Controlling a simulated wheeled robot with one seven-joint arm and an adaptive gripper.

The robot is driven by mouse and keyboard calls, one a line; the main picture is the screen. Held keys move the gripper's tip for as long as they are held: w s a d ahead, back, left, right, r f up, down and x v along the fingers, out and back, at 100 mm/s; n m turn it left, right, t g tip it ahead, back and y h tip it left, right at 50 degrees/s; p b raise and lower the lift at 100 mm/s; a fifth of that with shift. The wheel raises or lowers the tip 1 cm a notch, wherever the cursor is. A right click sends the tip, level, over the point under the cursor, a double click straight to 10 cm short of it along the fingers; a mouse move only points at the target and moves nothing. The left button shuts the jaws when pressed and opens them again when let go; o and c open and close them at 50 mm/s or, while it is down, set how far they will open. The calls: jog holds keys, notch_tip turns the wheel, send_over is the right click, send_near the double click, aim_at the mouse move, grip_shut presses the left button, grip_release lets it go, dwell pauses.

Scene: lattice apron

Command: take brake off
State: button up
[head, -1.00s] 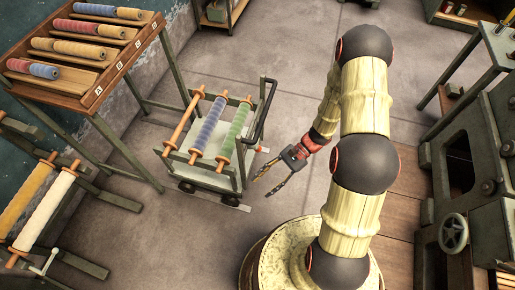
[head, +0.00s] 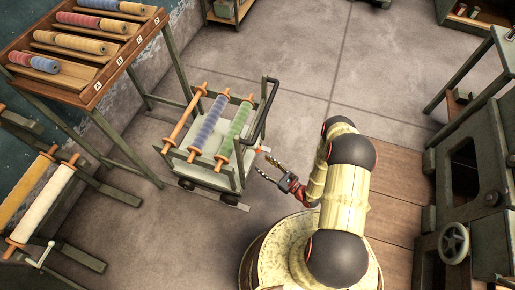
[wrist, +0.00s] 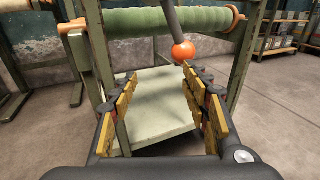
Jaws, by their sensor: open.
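A green-framed cart (head: 205,155) carries three rollers: a bare wooden one, a blue one and a green one (head: 235,130). In the wrist view the green roller (wrist: 150,20) lies across the top. A dark lever with an orange ball knob (wrist: 184,51) hangs down in front of the cart, most likely the brake lever. My gripper (head: 268,170) is just right of the cart. In the wrist view my gripper (wrist: 160,82) is open, its fingers reaching toward the knob. The knob shows above and between the fingertips, nearer the right one; I cannot tell whether they touch.
A wooden rack (head: 90,45) of coloured rolls stands at the back left. A stand with yellow and white rollers (head: 42,205) is at the left. A machine with a handwheel (head: 454,243) is at the right. The floor behind the cart's right side is clear.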

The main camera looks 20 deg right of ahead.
jog(key=shift+t+h, duration=0.7)
jog(key=w, duration=0.3)
jog(key=w+r+b, duration=0.1)
jog(key=w, duration=0.1)
jog(key=w+a+b, duration=0.1)
jog(key=w, duration=0.2)
jog(key=shift+w+r, duration=0.2)
jog(key=shift+w, duration=0.15)
jog(key=c, duration=1.1)
grip_shut()
